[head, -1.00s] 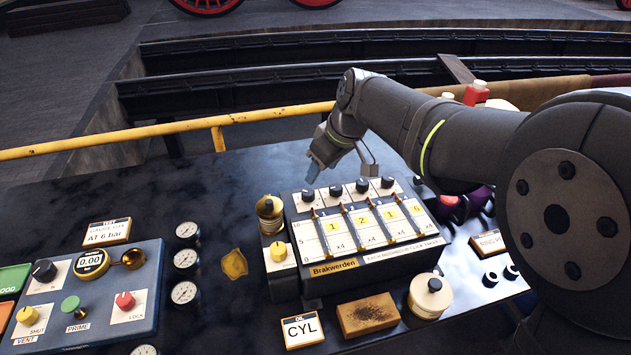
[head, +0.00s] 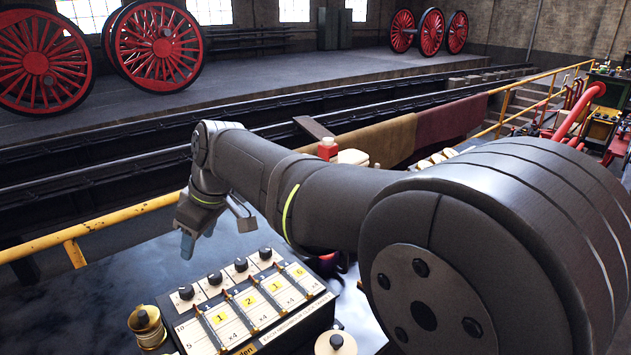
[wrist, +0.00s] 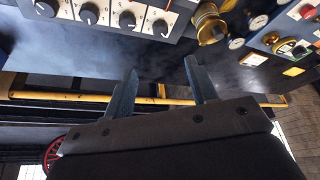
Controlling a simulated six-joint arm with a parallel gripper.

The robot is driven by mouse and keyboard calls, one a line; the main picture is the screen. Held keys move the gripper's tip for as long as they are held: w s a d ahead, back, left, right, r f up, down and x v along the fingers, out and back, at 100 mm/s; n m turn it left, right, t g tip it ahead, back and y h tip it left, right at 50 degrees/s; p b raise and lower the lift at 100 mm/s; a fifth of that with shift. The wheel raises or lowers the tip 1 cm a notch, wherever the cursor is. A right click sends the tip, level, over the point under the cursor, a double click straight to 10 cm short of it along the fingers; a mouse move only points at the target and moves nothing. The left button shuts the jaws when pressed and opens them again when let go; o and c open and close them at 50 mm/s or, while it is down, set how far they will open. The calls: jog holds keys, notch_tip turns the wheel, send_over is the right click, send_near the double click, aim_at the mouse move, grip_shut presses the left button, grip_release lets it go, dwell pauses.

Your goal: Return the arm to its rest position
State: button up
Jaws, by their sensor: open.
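My gripper (head: 197,243) is raised over the dark bench top, behind the back left corner of the lubricator box with several black knobs (head: 255,305). In the wrist view its two fingers (wrist: 160,88) stand apart with nothing between them. The knob row of the box (wrist: 115,18) shows at the top left of the wrist view, apart from the fingers. My arm reaches across the head view from the right and hides part of the bench.
A yellow rail (head: 110,224) runs along the bench's far edge, close behind my gripper. A brass-capped cup (head: 147,325) stands left of the box and a cream-topped jar (head: 335,343) right of it. A red bottle (head: 327,148) is behind my arm.

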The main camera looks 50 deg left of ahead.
aim_at(186, 290)
jog(key=x, duration=1.6)
jog(key=shift+a+f, duration=0.1)
jog(key=shift+f, duration=0.25)
jog(key=v, duration=1.8)
jog(key=x, duration=1.7)
jog(key=shift+s+a+f, duration=0.1)
jog(key=shift+f, duration=0.2)
jog(key=shift+s+a+f, duration=0.1)
jog(key=shift+f, duration=0.1)
jog(key=shift+s+r+m+t+y, duration=0.15)
jog(key=shift+m+t, duration=0.3)
jog(key=shift+m, duration=0.7)
jog(key=shift+f+m+t+y, duration=0.15)
jog(key=shift+m+t, duration=0.3)
jog(key=shift+m, duration=0.7)
jog(key=shift+s+r+m+t, duration=0.1)
jog(key=shift+m+t, duration=0.4)
jog(key=shift+m, duration=0.7)
jog(key=shift+s+m+t, duration=0.1)
jog(key=shift+m+t, duration=0.4)
jog(key=shift+m, duration=0.7)
jog(key=v, duration=0.6)
jog(key=shift+d+r, duration=0.25)
jog(key=shift+r, duration=0.15)
